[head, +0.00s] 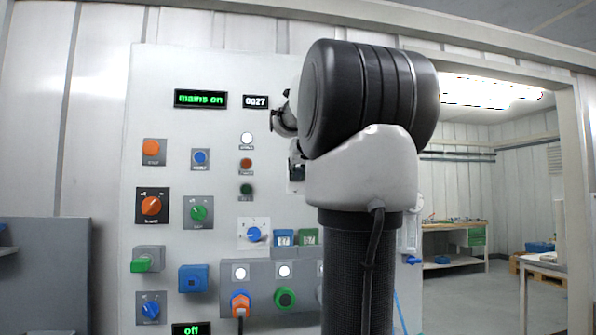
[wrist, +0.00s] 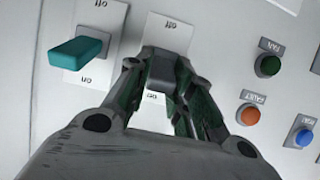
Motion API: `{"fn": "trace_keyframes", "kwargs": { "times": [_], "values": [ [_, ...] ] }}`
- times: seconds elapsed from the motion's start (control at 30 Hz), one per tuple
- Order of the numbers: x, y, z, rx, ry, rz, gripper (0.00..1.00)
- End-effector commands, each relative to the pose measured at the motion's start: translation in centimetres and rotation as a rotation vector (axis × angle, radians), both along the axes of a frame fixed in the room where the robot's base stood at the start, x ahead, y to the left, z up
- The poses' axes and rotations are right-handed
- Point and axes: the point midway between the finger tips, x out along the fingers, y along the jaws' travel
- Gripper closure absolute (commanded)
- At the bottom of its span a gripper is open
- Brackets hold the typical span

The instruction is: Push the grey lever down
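The grey lever (wrist: 162,66) is in the wrist view, a dark grey block on a white plate with "off" at the picture's top and "on" below. My gripper (wrist: 162,72) reaches to it from below in the picture, with one finger close on each side. The fingers look closed against the block, and its lower part runs in between them. In the head view my arm covers most of this area, and only a dark part at a white plate shows beside it.
A teal lever (wrist: 77,52) on its own plate is left of my gripper. Green (wrist: 267,64), orange (wrist: 251,115) and blue (wrist: 303,131) round parts are to the right. The panel (head: 220,125) carries several knobs and sockets; a doorway opens at the right.

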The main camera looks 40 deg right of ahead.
Motion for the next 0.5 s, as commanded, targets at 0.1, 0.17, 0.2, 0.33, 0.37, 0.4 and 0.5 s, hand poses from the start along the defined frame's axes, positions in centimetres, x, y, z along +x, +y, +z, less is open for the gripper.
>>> {"fn": "trace_keyframes", "kwargs": {
  "times": [0.1, 0.17, 0.2, 0.33, 0.37, 0.4, 0.5],
  "values": [
    [-0.01, 0.01, -0.01, 0.0, 0.0, 0.0, 1.0],
    [-0.01, 0.01, -0.01, 0.0, 0.0, 0.0, 1.0],
    [-0.02, 0.01, -0.02, -0.001, -0.002, 0.0, 1.0],
    [-0.04, 0.02, -0.18, -0.009, -0.015, 0.0, 1.0],
    [-0.05, 0.02, -0.22, -0.013, -0.021, 0.0, 1.0],
    [-0.05, 0.03, -0.28, -0.02, -0.032, 0.0, 1.0],
    [-0.14, 0.07, -0.53, -0.043, -0.07, 0.0, 1.0]
  ]
}}
